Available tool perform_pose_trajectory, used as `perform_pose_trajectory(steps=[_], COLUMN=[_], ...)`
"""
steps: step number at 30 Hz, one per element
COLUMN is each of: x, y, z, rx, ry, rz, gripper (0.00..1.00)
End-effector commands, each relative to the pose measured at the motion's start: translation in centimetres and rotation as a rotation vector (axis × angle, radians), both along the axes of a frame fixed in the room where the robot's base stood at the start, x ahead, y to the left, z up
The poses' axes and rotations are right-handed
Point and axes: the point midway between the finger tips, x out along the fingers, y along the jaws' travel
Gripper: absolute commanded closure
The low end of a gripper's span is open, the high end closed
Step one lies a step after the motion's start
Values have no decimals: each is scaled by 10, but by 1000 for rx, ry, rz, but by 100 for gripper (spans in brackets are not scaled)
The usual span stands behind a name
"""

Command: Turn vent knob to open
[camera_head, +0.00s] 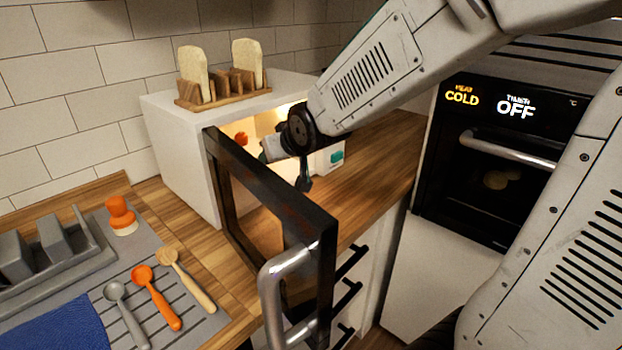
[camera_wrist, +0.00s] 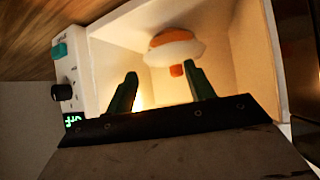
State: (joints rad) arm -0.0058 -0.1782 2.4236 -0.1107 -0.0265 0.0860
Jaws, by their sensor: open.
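The white cabinet (camera_head: 185,150) stands on the counter with its glass door (camera_head: 322,225) swung open. Inside it, on the far side, is a small orange part (camera_head: 241,138). In the wrist view it shows as an orange and white rounded piece (camera_wrist: 175,50) with a small orange tab below. A black knob (camera_wrist: 62,92) sits on the front panel beside the opening, between a teal button and a green display. I cannot tell which one is the vent knob. My gripper (camera_wrist: 162,74) is open and empty, its two dark green fingers pointing into the lit opening, apart from the orange piece.
The open door with its metal handle (camera_head: 285,280) stands in front of the opening, left of my arm. A toast rack (camera_head: 222,92) with bread is on top. A black oven (camera_head: 480,190) is at right.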

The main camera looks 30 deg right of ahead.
Motion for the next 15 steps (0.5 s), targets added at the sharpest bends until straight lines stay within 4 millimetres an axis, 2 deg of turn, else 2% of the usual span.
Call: perform_pose_trajectory(steps=[9, 15], x=[-65, -101], y=[-4, -5], z=[3, 3], rx=[-4, -5], ry=[192, 294], rz=[-14, -21], gripper=[46, 46])
